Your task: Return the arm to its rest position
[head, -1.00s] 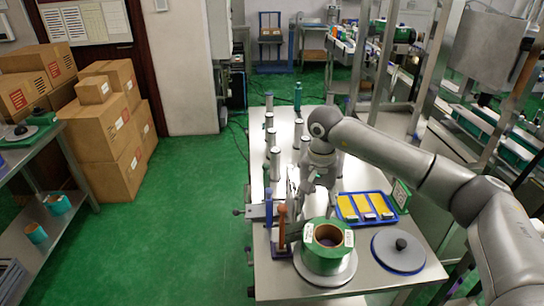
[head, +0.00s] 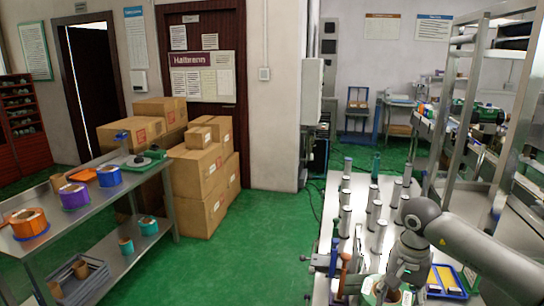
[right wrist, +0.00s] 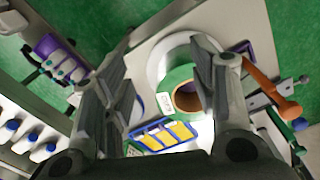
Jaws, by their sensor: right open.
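My right arm comes in from the right in the head view, with its gripper (head: 392,288) low over the near end of the steel bench, cut by the bottom edge. In the right wrist view the gripper (right wrist: 160,58) has its two fingers spread wide, with nothing between them. Beyond the fingers a green roll (right wrist: 180,76) with a brown core sits on a pale round disc (right wrist: 158,62). The right finger overlaps part of the roll in the picture. In the head view the roll (head: 371,287) is mostly hidden by my gripper. My left gripper is not in view.
A blue tray with yellow packs (head: 447,282) lies right of the gripper. An orange-handled tool (head: 343,272) stands left of it. Several pale cylinders (head: 375,212) stand farther back. A steel table with coloured rolls (head: 70,215) is at left, boxes (head: 200,185) behind; green floor between is clear.

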